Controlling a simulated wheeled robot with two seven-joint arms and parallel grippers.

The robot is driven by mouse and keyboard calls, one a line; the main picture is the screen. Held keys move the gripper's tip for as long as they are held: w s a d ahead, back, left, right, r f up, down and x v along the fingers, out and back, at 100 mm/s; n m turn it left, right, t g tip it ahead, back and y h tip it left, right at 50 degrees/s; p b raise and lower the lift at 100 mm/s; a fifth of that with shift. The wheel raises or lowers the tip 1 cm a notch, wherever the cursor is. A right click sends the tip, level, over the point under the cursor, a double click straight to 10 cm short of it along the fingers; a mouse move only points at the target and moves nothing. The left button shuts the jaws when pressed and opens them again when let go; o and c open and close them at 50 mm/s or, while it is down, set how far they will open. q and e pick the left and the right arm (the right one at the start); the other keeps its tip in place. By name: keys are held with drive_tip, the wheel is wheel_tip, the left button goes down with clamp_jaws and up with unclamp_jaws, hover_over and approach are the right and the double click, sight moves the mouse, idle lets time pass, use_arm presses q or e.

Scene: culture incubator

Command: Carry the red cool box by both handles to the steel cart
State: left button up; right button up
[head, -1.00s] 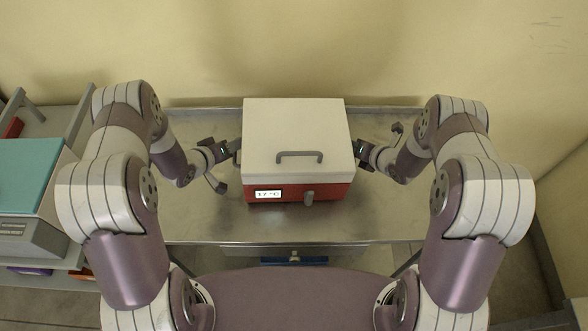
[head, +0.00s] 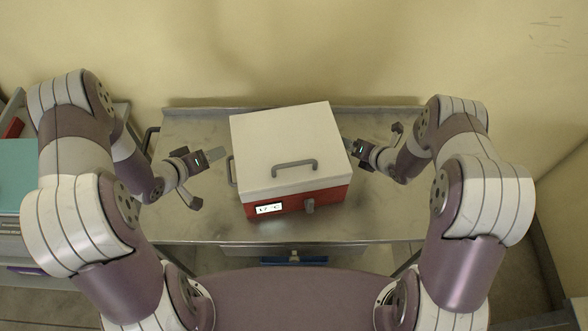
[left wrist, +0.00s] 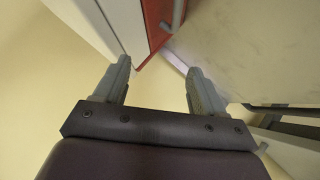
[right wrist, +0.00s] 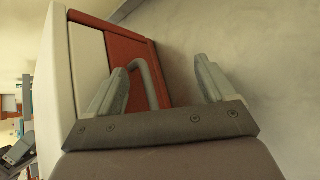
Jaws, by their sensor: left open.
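The red cool box (head: 325,197), with a white lid and a display on its front, sits on the steel cart top (head: 200,220), turned askew. Its left handle (head: 232,170) is clear of my left gripper (head: 214,153), which is open and empty to the left of the box. In the left wrist view the box (left wrist: 155,20) and a grey handle (left wrist: 178,14) show beyond the open fingers. My right gripper (head: 356,148) is at the right side of the box. In the right wrist view its fingers stand apart, with the side handle (right wrist: 150,82) between them near the left finger.
A raised rim runs along the back of the cart, near the wall. A bench with a teal-topped device (head: 17,175) stands at the left. The cart top is bare left and right of the box.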

idle(0.3)
drive_tip(key=v, duration=1.2)
drive_tip(key=shift+a+r, duration=0.2)
drive_tip(key=shift+s, duration=0.1)
